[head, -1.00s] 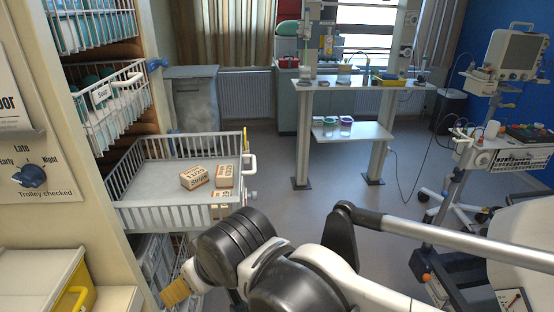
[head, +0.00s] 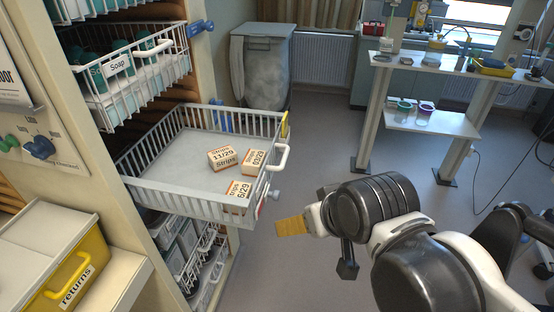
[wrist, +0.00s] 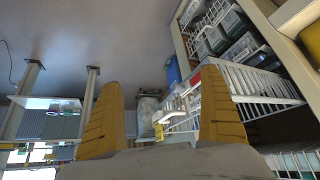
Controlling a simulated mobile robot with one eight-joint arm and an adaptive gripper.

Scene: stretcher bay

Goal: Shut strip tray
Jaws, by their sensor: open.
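The strip tray (head: 180,198) is a white wire basket pulled out of the shelf unit at centre left in the head view. Three boxes marked Strips (head: 222,158) lie in it, towards its handle end. Its white handle (head: 280,152) is on the end facing right. My gripper (head: 291,227) is to the right of and nearer than the tray, apart from its handle in the picture. In the wrist view its two yellow fingers (wrist: 160,112) are spread with nothing held, and the tray's wire side (wrist: 250,88) shows beyond the right finger.
A Soap basket (head: 130,85) is above the tray, and more baskets (head: 200,262) are below it. A yellow returns bin (head: 72,280) stands at the lower left. A grey bin (head: 262,65) stands behind.

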